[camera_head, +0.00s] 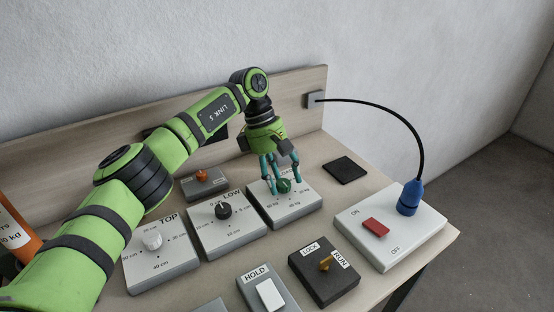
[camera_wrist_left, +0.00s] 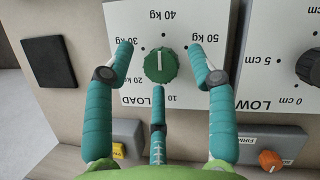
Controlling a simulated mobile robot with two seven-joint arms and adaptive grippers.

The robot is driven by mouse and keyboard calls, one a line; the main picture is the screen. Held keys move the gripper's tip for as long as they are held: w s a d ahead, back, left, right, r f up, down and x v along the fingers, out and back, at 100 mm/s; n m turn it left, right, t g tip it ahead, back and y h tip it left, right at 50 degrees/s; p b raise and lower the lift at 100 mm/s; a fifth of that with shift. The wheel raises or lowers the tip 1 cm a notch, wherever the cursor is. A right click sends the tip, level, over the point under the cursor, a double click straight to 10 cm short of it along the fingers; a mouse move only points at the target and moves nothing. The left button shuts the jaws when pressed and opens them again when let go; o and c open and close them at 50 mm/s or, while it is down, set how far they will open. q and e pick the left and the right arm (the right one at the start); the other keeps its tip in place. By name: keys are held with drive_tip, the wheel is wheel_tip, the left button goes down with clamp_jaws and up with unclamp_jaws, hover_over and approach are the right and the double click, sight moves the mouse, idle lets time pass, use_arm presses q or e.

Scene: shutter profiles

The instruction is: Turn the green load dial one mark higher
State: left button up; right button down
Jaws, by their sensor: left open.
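The green load dial (camera_wrist_left: 160,65) sits on a white-topped box labelled LOAD (camera_head: 301,209), with kg marks around it. In the wrist view its white line runs nearly up and down, roughly toward the 40 kg label; I cannot tell the exact mark. In the head view the dial (camera_head: 284,185) is partly covered by fingers. My left gripper (camera_head: 281,184) is open, its teal fingers pointing down around the dial. In the wrist view its fingertips (camera_wrist_left: 161,63) stand spread on three sides of the dial, with gaps visible at the two upper ones. My right gripper is not in view.
The LOW box with a black dial (camera_head: 223,210) and the TOP box with a white dial (camera_head: 152,240) stand left. A black pad (camera_head: 345,170) lies right of the load box. In front are a HOLD switch (camera_head: 270,294), LOCK/RUN box (camera_head: 323,272) and red-switch panel (camera_head: 412,235) with cable.

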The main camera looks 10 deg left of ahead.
use_arm(q)
drive_tip(key=v, duration=1.1)
drive_tip(key=shift+d+r, duration=0.15)
drive_tip(key=shift+r, duration=0.2)
drive_tip(key=shift+s, duration=0.1)
